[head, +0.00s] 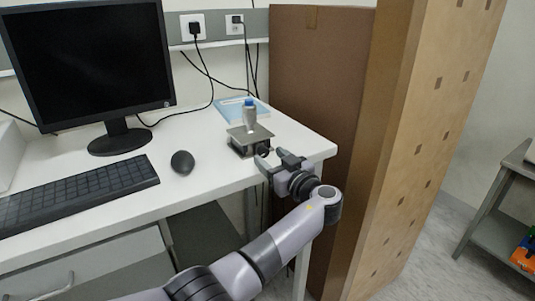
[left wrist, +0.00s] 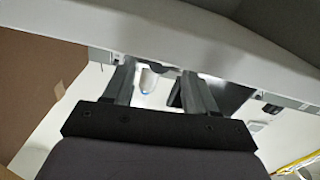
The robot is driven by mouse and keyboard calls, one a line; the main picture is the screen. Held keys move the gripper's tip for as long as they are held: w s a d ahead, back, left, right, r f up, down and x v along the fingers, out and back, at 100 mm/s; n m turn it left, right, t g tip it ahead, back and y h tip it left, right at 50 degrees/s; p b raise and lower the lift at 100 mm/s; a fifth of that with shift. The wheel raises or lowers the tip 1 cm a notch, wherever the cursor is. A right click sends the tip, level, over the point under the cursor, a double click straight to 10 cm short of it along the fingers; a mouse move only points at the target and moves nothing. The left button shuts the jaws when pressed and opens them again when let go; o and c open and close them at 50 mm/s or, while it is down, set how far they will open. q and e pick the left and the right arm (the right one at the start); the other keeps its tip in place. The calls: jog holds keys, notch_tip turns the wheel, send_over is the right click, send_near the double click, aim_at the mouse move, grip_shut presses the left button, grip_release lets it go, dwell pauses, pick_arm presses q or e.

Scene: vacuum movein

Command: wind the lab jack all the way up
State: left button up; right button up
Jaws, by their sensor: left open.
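The lab jack (head: 250,140) stands low on the white desk near its right front corner. A dark round knob (head: 264,152) shows at the jack's front right side. My left gripper (head: 271,160) is open at the desk's front edge, just in front of the knob, with its fingers pointing toward the jack. I cannot tell whether they touch it. The left wrist view shows the two spread fingers (left wrist: 160,85), with nothing clearly held between them. My right gripper is not in view.
A blue-and-white booklet (head: 230,108) lies behind the jack. A mouse (head: 182,162), keyboard (head: 75,193) and monitor (head: 88,60) stand to the left. A tall brown panel (head: 320,90) closes off the desk's right end. The desk between mouse and jack is clear.

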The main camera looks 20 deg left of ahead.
aim_at(263, 152)
pick_arm(q)
jog(key=shift+x, duration=1.2)
grip_shut()
jog(key=c, duration=1.1)
grip_release()
jog(key=shift+f+b, duration=0.2)
jog(key=shift+b, duration=0.2)
jog(key=shift+o, duration=0.2)
jog(key=shift+r+m+b, duration=0.1)
jog(key=shift+m+b, duration=0.2)
jog(key=shift+m, duration=0.4)
jog(key=o, duration=1.1)
jog(key=shift+c, duration=0.2)
